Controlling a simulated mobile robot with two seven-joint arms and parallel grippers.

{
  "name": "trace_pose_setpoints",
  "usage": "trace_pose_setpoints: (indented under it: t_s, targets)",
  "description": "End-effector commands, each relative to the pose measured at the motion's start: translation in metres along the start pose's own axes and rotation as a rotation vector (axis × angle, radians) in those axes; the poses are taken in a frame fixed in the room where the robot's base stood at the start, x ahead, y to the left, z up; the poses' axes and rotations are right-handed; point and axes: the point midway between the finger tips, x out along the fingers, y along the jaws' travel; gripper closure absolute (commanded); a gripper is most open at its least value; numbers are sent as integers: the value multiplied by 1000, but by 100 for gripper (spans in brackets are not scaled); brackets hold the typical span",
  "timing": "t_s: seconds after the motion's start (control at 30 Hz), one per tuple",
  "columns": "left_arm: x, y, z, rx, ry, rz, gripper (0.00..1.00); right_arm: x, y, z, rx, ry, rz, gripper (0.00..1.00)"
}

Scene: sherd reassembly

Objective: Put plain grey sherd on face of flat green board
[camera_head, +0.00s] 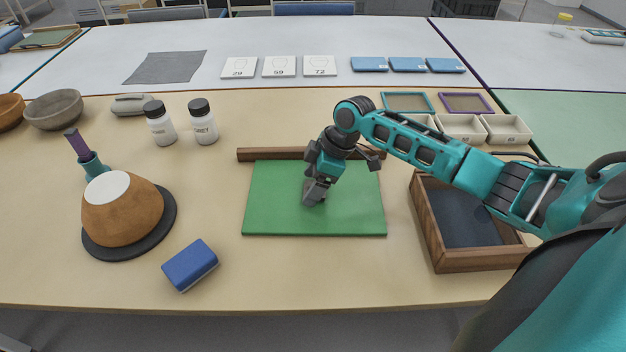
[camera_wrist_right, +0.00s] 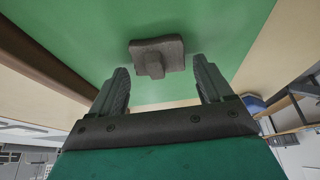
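The flat green board (camera_head: 270,215) lies on the table in front of a brown wooden rail. My right gripper (camera_head: 312,200) is over the middle of the board, pointing down. In the right wrist view the plain grey sherd (camera_wrist_right: 172,50), with a small raised block on it, appears to lie on the green face (camera_wrist_right: 230,30). My right gripper (camera_wrist_right: 162,72) is open there, with a finger to each side and a gap between fingers and sherd. In the head view the gripper mostly hides the sherd. My left gripper is not in view.
A wooden tray with a dark lining (camera_head: 455,215) stands right of the board. A blue block (camera_head: 190,265) and a brown pot on a dark disc (camera_head: 125,215) are to the left. Two white-capped-dark bottles (camera_head: 203,125) stand behind. The table front is clear.

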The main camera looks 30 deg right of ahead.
Motion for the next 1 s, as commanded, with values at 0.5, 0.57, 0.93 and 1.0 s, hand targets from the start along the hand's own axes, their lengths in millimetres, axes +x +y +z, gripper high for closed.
trace_pose_setpoints:
  t_s: [0.5, 0.57, 0.93, 1.0]
  targets:
    - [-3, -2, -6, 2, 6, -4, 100, -25, 1, -1, -1, -2, 3, 14]
    - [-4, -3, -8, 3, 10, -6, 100, -38, 1, -1, -2, 0, 3, 14]
    - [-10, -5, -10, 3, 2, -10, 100, -108, 1, -1, 1, -1, 1, 14]
    - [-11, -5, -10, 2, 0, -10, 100, -115, 0, -1, 1, 0, 0, 14]
